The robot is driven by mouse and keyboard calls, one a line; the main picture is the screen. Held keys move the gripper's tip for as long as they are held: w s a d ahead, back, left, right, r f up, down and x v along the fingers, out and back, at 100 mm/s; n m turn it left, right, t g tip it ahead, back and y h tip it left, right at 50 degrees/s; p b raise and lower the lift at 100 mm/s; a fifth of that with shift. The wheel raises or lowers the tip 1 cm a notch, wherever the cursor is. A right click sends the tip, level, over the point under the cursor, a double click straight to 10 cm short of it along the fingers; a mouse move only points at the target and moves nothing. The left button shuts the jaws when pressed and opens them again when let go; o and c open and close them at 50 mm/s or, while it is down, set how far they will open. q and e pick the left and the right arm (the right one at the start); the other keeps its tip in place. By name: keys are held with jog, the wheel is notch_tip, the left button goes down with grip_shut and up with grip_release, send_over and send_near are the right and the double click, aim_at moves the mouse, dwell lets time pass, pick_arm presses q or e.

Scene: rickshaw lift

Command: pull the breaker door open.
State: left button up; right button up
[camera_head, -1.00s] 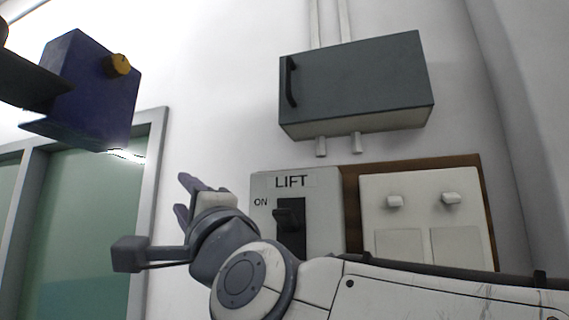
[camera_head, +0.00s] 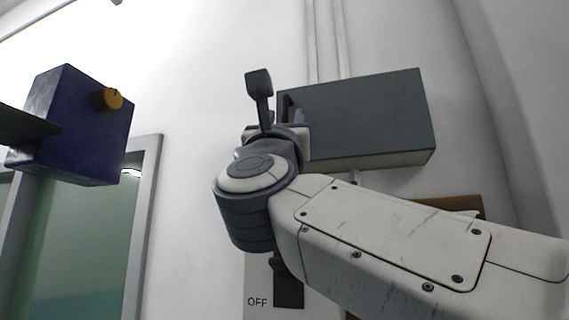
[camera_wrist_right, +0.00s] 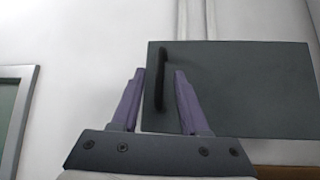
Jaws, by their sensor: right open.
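The breaker door is the dark grey front of a wall box (camera_head: 360,118), and it looks shut. In the right wrist view the door (camera_wrist_right: 240,90) shows a black upright handle (camera_wrist_right: 160,85) near its left edge. My right gripper (camera_wrist_right: 159,74) is open, with its two purple fingers on either side of the handle in that picture. I cannot tell whether they touch it. In the head view the right gripper (camera_head: 285,118) is at the box's left edge, and the wrist hides much of it and most of the handle.
A blue box (camera_head: 75,125) with a yellow knob (camera_head: 109,98) hangs at the left. A framed glass pane (camera_head: 85,235) is below it. The lift switch panel (camera_head: 262,285), marked OFF, is partly hidden behind my right arm. Pipes (camera_head: 328,40) rise above the grey box.

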jog(key=shift+p+x, duration=0.55)
jog(key=shift+x, duration=0.6)
grip_shut()
dwell(0.7)
